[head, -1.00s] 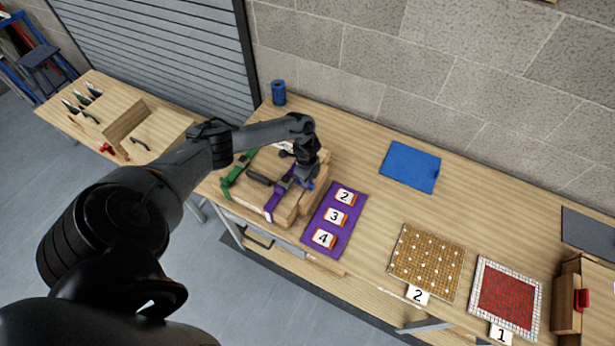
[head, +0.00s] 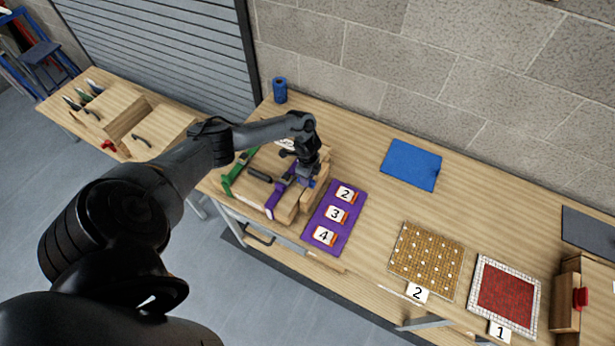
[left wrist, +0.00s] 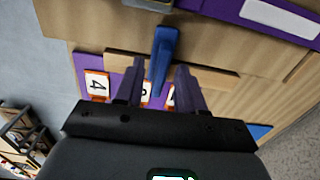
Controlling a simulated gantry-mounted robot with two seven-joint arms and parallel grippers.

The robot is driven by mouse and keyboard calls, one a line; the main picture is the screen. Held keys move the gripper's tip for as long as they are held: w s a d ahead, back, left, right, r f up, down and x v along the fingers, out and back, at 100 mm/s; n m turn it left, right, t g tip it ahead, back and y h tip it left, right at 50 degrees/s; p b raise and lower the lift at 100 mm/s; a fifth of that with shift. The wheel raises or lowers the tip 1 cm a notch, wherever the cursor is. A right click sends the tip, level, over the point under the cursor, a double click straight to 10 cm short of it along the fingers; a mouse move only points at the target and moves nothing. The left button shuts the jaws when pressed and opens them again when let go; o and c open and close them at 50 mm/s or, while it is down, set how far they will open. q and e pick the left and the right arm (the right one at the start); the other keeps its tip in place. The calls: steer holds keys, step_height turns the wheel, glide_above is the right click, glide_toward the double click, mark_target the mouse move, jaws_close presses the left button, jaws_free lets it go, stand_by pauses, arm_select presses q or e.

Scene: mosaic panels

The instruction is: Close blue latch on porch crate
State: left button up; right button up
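The wooden crate (head: 287,212) sits at the left end of the long workbench, with a green strap (head: 236,176) and a purple strap (head: 276,202) over it. The blue latch (left wrist: 163,50) sticks out from the crate's side in the left wrist view; in the head view only a small blue bit (head: 312,183) shows beside my gripper. My left gripper (head: 309,178) is at the crate's right side. In the left wrist view it is open (left wrist: 158,82), with the latch's end between its fingers and gaps on both sides. I cannot tell if they touch. My right gripper is not in view.
A purple mat (head: 351,222) with numbered tiles lies close to the crate's right. Farther right are a blue sheet (head: 411,165), a brown mosaic panel (head: 427,262) and a red one (head: 506,294). A blue cylinder (head: 280,91) stands behind, near the wall.

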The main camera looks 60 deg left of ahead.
arm_select(q)
steer(key=shift+r, duration=0.55)
step_height(320, 180, up, 10)
steer(key=b, duration=0.1)
steer(key=shift+f, duration=0.15)
stand_by(0.3)
